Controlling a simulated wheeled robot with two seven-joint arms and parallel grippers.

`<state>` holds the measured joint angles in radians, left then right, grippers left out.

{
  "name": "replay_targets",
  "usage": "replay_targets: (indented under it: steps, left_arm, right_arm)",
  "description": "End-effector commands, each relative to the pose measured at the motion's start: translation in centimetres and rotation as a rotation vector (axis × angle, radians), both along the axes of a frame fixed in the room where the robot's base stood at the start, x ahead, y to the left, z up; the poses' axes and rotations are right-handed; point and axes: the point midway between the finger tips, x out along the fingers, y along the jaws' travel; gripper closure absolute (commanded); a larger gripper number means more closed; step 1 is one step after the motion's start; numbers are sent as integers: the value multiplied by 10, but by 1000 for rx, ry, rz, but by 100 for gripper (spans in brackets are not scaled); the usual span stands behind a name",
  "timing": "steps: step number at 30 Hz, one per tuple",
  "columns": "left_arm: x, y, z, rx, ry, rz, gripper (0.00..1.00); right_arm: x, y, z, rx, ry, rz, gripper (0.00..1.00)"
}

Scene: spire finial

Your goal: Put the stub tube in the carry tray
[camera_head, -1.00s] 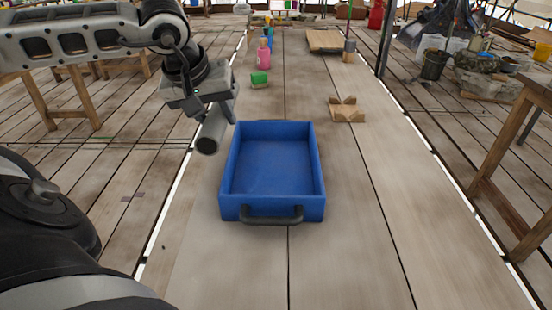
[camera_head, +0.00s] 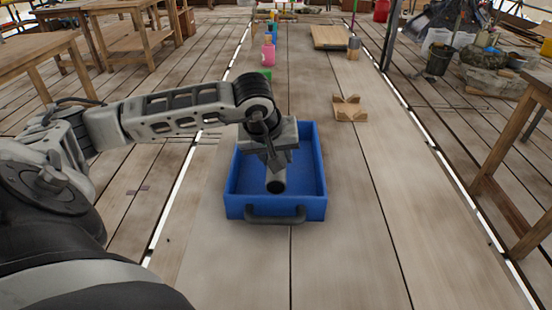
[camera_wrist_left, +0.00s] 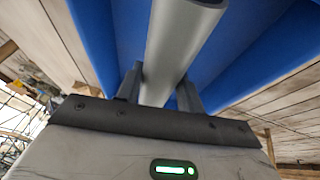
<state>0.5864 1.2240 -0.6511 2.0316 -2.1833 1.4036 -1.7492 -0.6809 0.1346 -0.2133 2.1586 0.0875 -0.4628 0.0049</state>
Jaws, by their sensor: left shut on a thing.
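The stub tube (camera_head: 276,184) is a short grey hollow cylinder. My left gripper (camera_head: 271,163) is shut on the stub tube, over the inside of the carry tray in the head view. The blue carry tray (camera_head: 235,205) stands on the plank walkway with its dark handle facing me. In the left wrist view the tube (camera_wrist_left: 178,45) runs between the two fingers (camera_wrist_left: 160,88), with the tray's blue walls (camera_wrist_left: 100,35) beyond it. I cannot tell whether the tube touches the tray floor. My right gripper is not in view.
A wooden cross-shaped block (camera_head: 348,109) lies to the right beyond the tray. A green block (camera_head: 262,74) is partly hidden behind my arm, and a pink bottle (camera_head: 268,55) stands farther back. The planks right of the tray are clear.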

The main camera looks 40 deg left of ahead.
Motion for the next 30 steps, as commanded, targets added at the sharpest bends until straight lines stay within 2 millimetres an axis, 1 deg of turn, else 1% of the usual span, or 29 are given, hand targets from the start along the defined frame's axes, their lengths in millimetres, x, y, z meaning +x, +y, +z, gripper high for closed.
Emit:
replay_targets:
  steps: [1,3,10,15,21,25,26,27,28,30]
  left_arm:
    - [0,0,-8,1,1,0,94]
    - [0,0,-12,-1,-2,-1,94]
    - [0,0,-12,0,-4,-1,94]
    - [0,0,-18,0,-4,-1,94]
    - [0,0,-24,0,-4,-1,94]
    - [0,0,-23,0,-4,-1,94]
    - [0,0,-24,0,-1,-1,54]
    - [0,0,-24,0,-1,-1,43]
    - [0,0,-24,0,-1,-1,41]
    - [0,0,-24,0,-1,-1,41]
  right_arm:
    - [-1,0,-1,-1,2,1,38]
    - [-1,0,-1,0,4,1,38]
    - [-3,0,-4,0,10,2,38]
    - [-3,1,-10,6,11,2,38]
    - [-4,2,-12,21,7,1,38]
    - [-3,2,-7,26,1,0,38]
    - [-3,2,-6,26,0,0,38]
    - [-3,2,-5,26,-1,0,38]
    - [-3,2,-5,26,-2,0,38]
    - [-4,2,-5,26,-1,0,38]
